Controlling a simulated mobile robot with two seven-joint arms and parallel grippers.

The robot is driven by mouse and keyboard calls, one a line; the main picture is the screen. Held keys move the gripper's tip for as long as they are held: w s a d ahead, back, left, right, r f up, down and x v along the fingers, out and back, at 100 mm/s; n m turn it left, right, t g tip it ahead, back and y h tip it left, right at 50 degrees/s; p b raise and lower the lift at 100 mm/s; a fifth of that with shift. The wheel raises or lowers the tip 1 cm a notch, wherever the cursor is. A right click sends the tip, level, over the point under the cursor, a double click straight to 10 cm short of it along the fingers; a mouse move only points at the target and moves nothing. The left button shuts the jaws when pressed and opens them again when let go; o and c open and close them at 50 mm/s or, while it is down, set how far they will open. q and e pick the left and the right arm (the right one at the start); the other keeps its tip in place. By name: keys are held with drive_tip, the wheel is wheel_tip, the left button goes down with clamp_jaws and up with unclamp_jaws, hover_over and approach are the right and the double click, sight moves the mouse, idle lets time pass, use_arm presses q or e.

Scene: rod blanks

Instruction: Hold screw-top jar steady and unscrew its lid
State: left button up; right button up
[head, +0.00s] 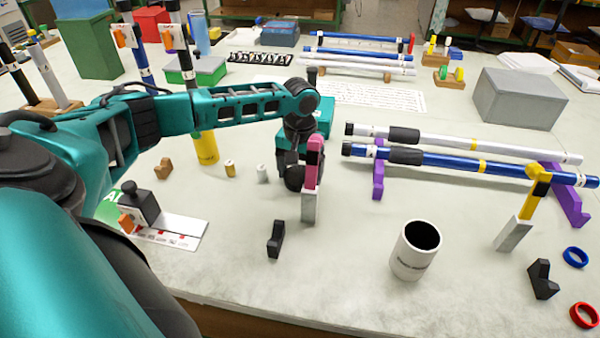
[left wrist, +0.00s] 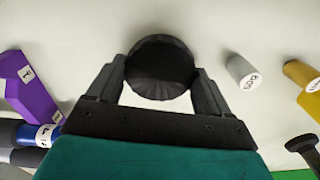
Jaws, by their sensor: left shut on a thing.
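My left gripper (head: 292,178) is pointed down at the middle of the table, partly hidden by a pink-topped grey block. In the left wrist view, my left gripper (left wrist: 160,78) has its two black fingers on either side of a round black ribbed lid (left wrist: 160,66), shut on it. I take this to be the jar's lid; the jar's body under it is hidden in both views. My right gripper is not in view, and no second gripper shows at the jar.
The pink-topped block (head: 310,205) stands close in front of my left gripper. Small cylinders (head: 262,174) stand to its left. A white cup (head: 415,250) with a dark inside stands front right. White and blue rods (head: 470,165) lie on purple rests (head: 377,182). The front middle is mostly clear.

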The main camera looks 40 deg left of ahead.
sight(300, 174)
use_arm(q)
drive_tip(key=shift+f, duration=0.25)
drive_tip(key=shift+f, duration=0.3)
drive_tip(key=shift+s+d+f, duration=0.1)
drive_tip(key=o, duration=1.1)
drive_tip(key=shift+s+f, duration=0.15)
drive_tip(key=shift+f, duration=0.1)
drive_tip(key=shift+r, duration=0.25)
drive_tip(key=r, duration=0.4)
drive_tip(key=r+p, duration=0.1)
drive_tip(key=r, duration=0.8)
drive_tip(key=shift+w+p, duration=0.25)
drive_tip(key=shift+p, duration=0.1)
